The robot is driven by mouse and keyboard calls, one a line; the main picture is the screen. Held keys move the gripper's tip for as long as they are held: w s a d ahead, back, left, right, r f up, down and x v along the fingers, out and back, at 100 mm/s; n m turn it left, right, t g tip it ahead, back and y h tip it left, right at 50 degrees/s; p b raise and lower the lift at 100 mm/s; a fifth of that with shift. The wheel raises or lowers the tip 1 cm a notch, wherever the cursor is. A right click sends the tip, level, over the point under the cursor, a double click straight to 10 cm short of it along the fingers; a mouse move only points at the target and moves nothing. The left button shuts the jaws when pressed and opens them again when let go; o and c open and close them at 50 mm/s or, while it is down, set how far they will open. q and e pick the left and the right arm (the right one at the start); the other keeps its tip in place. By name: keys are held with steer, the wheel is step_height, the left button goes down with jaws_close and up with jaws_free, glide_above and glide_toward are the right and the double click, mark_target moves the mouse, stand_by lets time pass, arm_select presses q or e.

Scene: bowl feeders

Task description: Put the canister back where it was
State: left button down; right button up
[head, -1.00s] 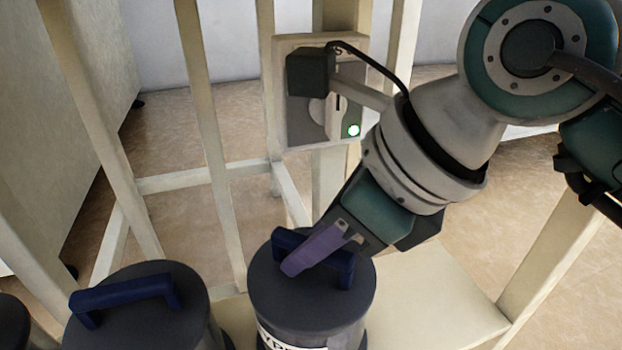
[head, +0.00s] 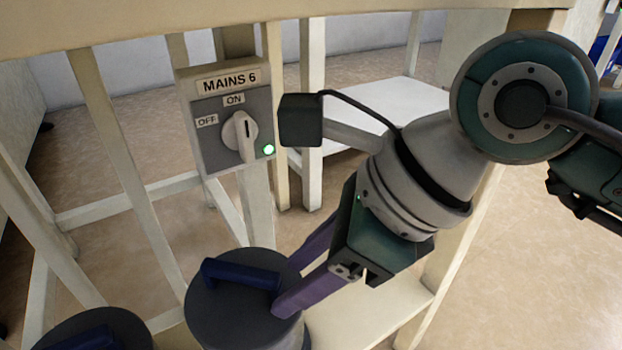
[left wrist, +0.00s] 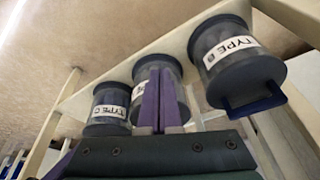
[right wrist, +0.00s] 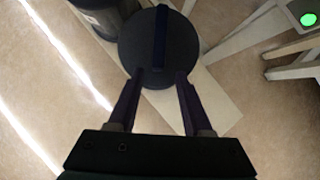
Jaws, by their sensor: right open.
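A dark grey canister (head: 232,312) with a blue bar handle (head: 240,274) stands upright on a cream shelf. My right gripper (head: 288,285) is open at the right edge of its lid, its purple fingers clear of the handle. In the right wrist view, the open fingers (right wrist: 159,76) sit at the near edge of the round lid (right wrist: 140,50), on either side of the handle's line. My left gripper (left wrist: 160,98) shows only in the left wrist view, fingers together and apparently empty, in front of a middle canister (left wrist: 182,72). The canisters' lower parts are partly hidden.
Another canister (head: 100,330) stands to the left. Canisters labelled TYPE B (left wrist: 232,50) and TYPE C (left wrist: 108,110) show in the left wrist view. A MAINS 6 switch panel (head: 215,150) with a green light is behind. Cream posts and a top rail (head: 150,30) frame the shelf.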

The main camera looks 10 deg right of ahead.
steer(key=s+d+p, duration=0.1)
steer(key=s+d, duration=0.2)
steer(key=d, duration=0.3)
steer(key=shift+p, duration=0.3)
